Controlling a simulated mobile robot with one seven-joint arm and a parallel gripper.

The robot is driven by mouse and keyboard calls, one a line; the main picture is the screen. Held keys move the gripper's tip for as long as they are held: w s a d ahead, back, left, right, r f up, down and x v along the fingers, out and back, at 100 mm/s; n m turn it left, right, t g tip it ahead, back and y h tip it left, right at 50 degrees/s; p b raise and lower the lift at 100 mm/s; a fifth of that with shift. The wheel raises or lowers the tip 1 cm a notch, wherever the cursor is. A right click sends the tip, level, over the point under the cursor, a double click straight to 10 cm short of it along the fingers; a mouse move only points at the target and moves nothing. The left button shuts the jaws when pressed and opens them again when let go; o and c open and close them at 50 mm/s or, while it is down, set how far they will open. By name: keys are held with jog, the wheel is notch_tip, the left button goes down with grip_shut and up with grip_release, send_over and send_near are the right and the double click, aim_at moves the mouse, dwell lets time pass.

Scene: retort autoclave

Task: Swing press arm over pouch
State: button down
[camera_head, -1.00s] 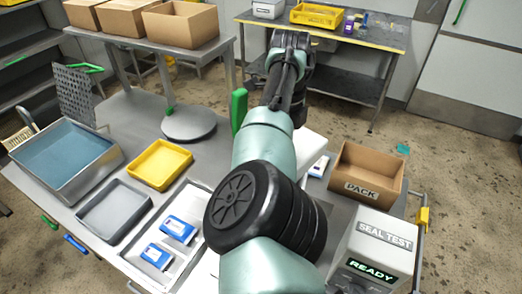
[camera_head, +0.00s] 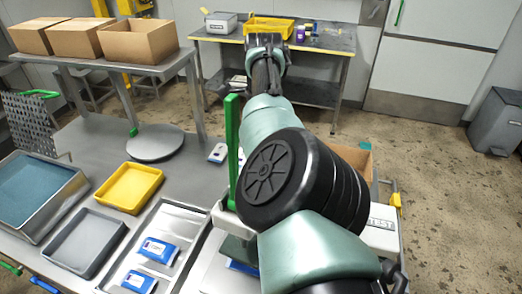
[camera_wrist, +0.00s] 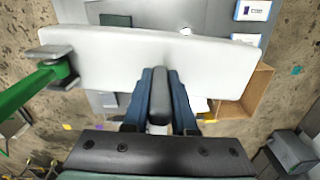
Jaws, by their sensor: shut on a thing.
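The press arm is a white bar (camera_wrist: 150,55) crossing the wrist view, with a green handle (camera_wrist: 32,88) at its left end. In the head view the handle (camera_head: 231,150) stands upright just left of my arm. My gripper (camera_wrist: 158,95) is shut on a dark grip at the bar's near edge; in the head view my own arm hides it. A dark green block (camera_head: 237,250) and a blue edge (camera_head: 243,267), perhaps of a pouch, show beside my arm. Blue-and-white pouches (camera_head: 158,250) lie in a metal tray (camera_head: 182,222). I cannot tell exactly what lies under the bar.
A yellow tray (camera_head: 129,187), a grey tray (camera_head: 84,243) and a blue-lined basin (camera_head: 38,195) occupy the left of the bench. A round plate (camera_head: 155,143) lies behind them. A cardboard box (camera_wrist: 245,98) and the mostly hidden seal-test unit (camera_head: 381,225) are on the right.

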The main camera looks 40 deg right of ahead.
jog(key=c, duration=0.8)
grip_release()
jog(key=shift+d, duration=0.15)
jog(key=shift+o, duration=0.4)
jog(key=shift+r, duration=0.1)
notch_tip(320, 180, up, 13)
jog(key=p, duration=0.9)
jog(key=shift+p, duration=0.35)
